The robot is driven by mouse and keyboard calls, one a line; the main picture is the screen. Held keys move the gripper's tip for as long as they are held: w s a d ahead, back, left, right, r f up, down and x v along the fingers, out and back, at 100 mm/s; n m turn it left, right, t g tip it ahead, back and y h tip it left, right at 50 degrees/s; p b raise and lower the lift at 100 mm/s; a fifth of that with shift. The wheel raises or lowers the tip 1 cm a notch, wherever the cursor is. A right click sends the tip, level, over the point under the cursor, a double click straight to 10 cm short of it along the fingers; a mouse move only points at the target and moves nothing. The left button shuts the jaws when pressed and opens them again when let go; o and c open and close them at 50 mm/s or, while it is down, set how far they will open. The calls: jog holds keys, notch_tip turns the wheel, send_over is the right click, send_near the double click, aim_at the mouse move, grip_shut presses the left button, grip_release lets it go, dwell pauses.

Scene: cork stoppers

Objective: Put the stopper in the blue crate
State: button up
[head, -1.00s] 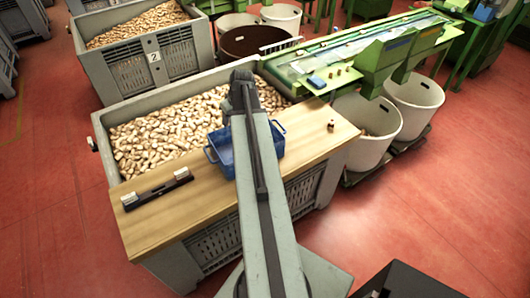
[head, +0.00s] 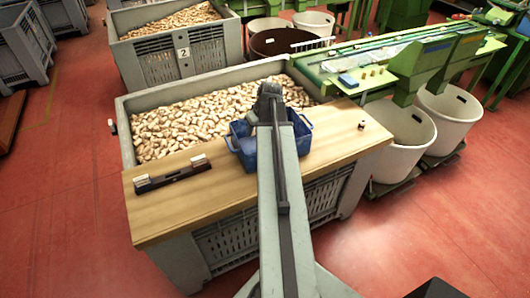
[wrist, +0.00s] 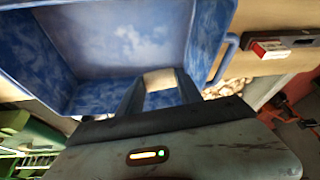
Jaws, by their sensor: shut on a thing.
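In the wrist view my gripper (wrist: 158,92) is shut on a pale tan stopper (wrist: 159,79), held between its two dark fingers. The open blue crate (wrist: 48,42) fills the upper part of that view, with the stopper seen against its inside. I cannot tell the exact height of the stopper over the crate floor. In the head view the blue crate (head: 242,160) stands on the wooden board, partly covered by my arm. My gripper and the held stopper are hidden there behind the arm.
A dark holder (head: 172,174) with pale blocks lies on the wooden board (head: 165,212), left of the crate. A small cork (head: 362,125) stands at the board's right. A grey bin (head: 123,135) full of corks is behind. White tubs (head: 448,120) stand right.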

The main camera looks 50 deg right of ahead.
jog(key=shift+f+b, duration=4.65)
jog(key=shift+f, duration=0.3)
jog(key=o, duration=1.3)
jog(key=shift+r, duration=0.1)
jog(key=shift+r+p, duration=0.3)
jog(key=shift+p, duration=0.1)
jog(key=p+v, duration=1)
jog(key=v, duration=0.1)
jog(key=shift+s+r+p, duration=0.15)
jog(key=shift+r+p, duration=0.15)
jog(key=shift+p, duration=0.1)
